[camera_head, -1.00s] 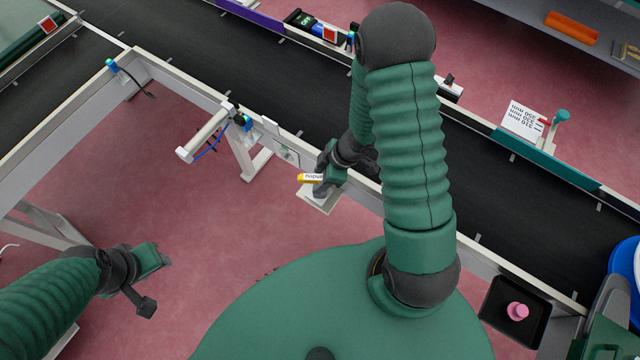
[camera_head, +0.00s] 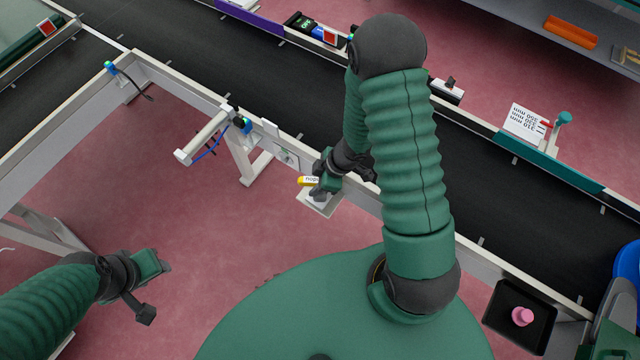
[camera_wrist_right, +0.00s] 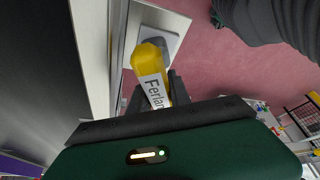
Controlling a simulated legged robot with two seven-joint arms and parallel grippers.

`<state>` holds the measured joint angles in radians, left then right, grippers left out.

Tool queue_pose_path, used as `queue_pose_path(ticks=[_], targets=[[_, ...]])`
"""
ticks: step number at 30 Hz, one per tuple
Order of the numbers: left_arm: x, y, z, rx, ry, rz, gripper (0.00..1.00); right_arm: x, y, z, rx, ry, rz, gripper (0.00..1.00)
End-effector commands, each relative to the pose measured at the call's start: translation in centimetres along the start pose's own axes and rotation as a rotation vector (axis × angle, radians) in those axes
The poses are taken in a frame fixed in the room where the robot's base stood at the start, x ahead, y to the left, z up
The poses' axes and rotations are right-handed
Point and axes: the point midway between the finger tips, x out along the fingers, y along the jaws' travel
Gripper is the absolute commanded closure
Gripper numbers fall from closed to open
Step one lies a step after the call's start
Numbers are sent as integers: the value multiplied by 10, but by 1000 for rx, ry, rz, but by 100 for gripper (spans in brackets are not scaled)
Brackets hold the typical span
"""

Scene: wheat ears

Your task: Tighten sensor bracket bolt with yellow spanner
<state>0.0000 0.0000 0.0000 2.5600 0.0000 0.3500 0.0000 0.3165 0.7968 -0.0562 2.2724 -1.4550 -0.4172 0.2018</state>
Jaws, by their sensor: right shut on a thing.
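The yellow spanner (camera_head: 307,181) with a white printed label is in my right gripper (camera_head: 324,179), low over a small pale shelf on the conveyor's near rail. In the right wrist view the spanner (camera_wrist_right: 150,60) sticks out beyond the dark fingers (camera_wrist_right: 155,92), above a pale plate with a grey patch. Whether it touches the shelf is unclear. A sensor with a blue-green cap (camera_head: 244,125) and blue cable sits on the rail to the left, by a pale bar; I cannot make out the bolt. My left gripper (camera_head: 153,288) is empty, fingers apart, over the floor.
The small shelf (camera_head: 320,206) juts from the near rail. The black conveyor belt (camera_head: 290,95) runs behind. A black tray (camera_head: 500,318) with a pink knob (camera_head: 522,316) is at right. The pink floor at left is open.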

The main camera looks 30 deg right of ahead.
Motion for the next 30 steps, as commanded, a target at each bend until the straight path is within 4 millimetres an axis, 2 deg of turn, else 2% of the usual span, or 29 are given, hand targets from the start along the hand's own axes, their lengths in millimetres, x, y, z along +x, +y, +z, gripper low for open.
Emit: queue_pose_path(ticks=[10, 18, 20, 25, 27, 30], targets=[[-4, 0, -1, 0, 0, 0, 60, -5, 0, -2, -1, 1, 1, 100], [-26, 0, -6, 0, 0, 0, 60, -39, -2, -16, -2, 1, 1, 100], [-12, 0, -3, 0, 1, 0, 60, -31, -16, -13, -1, 2, -2, 100], [3, 0, 1, 0, -1, 0, 60, -33, -54, -13, -1, 1, -2, 100], [-12, 0, -2, 0, -1, 0, 60, -42, -65, -17, 2, 2, -7, 100], [-21, 0, -5, 0, 0, 0, 60, -44, -78, -17, 3, 1, -7, 100]])
